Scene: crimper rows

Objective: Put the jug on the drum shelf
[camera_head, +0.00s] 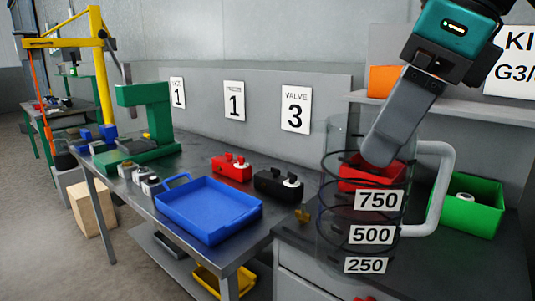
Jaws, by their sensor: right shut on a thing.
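The jug (345,225) is a tall clear vessel with dark rings, white labels reading 750, 500 and 250, and a pale grey handle on its right. It is upright at the right of the head view. My right gripper (382,150) comes down from the top right and is shut on the jug near its upper wall. The near finger hides part of that wall. The jug's base is hard to make out, so I cannot tell whether it touches the bench. No shelf is marked as the drum shelf. My left gripper is out of view.
A red bin (368,176) shows through the jug; a green bin (468,205) stands right of it. A wall shelf (450,106) holds an orange box (383,81). On the left bench are a blue tray (207,209), red and black blocks, and a green press (148,110).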

